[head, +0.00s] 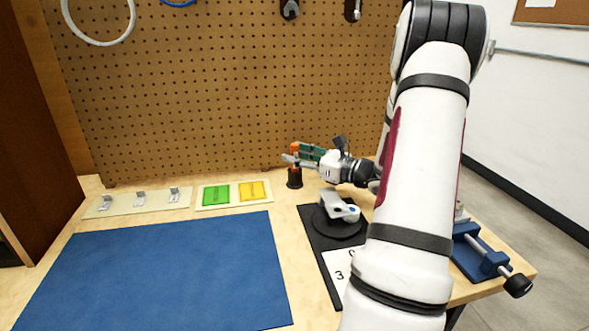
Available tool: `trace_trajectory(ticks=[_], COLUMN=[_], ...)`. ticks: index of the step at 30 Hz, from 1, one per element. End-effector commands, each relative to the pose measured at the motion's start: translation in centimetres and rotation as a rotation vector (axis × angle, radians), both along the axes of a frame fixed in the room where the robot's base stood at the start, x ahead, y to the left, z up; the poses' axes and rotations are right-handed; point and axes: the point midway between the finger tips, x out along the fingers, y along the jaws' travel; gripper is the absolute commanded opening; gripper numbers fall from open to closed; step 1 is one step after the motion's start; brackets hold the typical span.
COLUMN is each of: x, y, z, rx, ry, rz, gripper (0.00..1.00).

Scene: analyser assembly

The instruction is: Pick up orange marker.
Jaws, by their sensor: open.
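The orange marker (296,147) stands upright in a small black round holder (295,181) at the back of the table, near the pegboard. Its top shows above my gripper's near finger, and a short orange stretch shows below it. My gripper (295,157) points left at the marker's height, with its fingers open around or right beside the marker. The near finger crosses in front of the marker and hides its middle. I cannot tell whether a finger touches it.
A black plate with a round base and white fixture (337,206) lies just in front of my gripper. A green and yellow tray (234,206), a strip with small clips (139,212) and a blue mat (170,275) lie left. A blue vise (480,258) stands right.

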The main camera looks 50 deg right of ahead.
Motion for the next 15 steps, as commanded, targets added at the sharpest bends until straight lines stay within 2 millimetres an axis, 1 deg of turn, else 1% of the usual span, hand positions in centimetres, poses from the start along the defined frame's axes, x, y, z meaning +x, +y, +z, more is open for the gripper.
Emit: trace_trajectory(ticks=[1, 3, 8, 9, 14, 15], x=[0.6, 0.91, 0.91, 0.91, 0.9, 0.9], y=[0.11, 0.13, 0.12, 0.12, 0.12, 0.12], z=[-0.04, -0.01, 0.04, 0.04, 0.04, 0.03], rx=[-0.001, -0.001, 0.0, 0.0, 0.0, 0.0], ry=[-0.001, -0.001, 0.0, 0.0, 0.0, 0.0], rz=[0.001, 0.0, -0.001, -0.001, -0.001, 0.0], gripper=[0.42, 0.42, 0.42, 0.4, 0.03, 0.0])
